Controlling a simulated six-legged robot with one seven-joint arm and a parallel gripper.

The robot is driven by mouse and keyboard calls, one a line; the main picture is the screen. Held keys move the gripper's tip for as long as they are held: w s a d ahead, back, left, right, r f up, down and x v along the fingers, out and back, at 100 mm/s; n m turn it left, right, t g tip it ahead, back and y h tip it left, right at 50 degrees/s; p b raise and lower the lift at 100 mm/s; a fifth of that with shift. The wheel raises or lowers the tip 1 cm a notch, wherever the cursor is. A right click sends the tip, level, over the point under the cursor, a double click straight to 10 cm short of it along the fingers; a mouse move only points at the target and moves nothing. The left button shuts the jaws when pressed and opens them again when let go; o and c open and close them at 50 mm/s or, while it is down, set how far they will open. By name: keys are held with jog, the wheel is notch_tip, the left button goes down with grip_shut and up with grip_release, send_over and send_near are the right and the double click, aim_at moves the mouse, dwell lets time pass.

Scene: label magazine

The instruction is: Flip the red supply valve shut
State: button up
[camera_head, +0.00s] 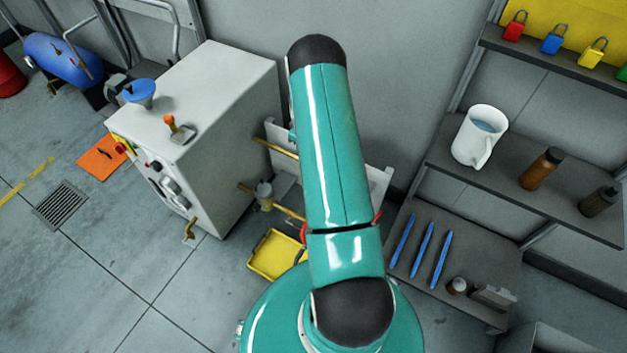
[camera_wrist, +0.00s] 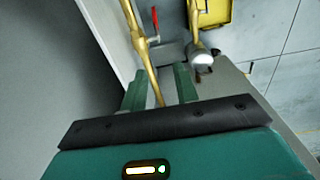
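The red valve handle (camera_wrist: 155,23) shows near the top of the wrist view, beyond my fingertips. It is a thin red lever beside a brass pipe (camera_wrist: 138,38). My gripper (camera_wrist: 159,82) has its two green fingers apart, with the pipe's lower stretch showing in the gap between them. The fingers look short of the red handle, and nothing is clearly held. I cannot tell whether they touch the pipe. In the head view my arm covers the gripper and most of the valve area. Small red bits (camera_head: 304,233) show at the arm's edges.
A pale back panel (camera_head: 382,180) stands behind the brass pipes (camera_head: 278,148). A second pipe with a grey-white fitting (camera_wrist: 202,59) is right of my fingers. A yellow tray (camera_head: 272,256) lies below. A white cabinet (camera_head: 225,115) stands left, shelves (camera_head: 520,165) right.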

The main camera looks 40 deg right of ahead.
jog(key=s+f, duration=0.1)
jog(key=f, duration=0.6)
jog(key=s+d+f, duration=0.1)
jog(key=f, duration=0.6)
jog(key=s+d+f, duration=0.1)
jog(key=f, duration=0.6)
jog(key=shift+f, duration=0.3)
jog(key=shift+c, duration=0.4)
grip_shut()
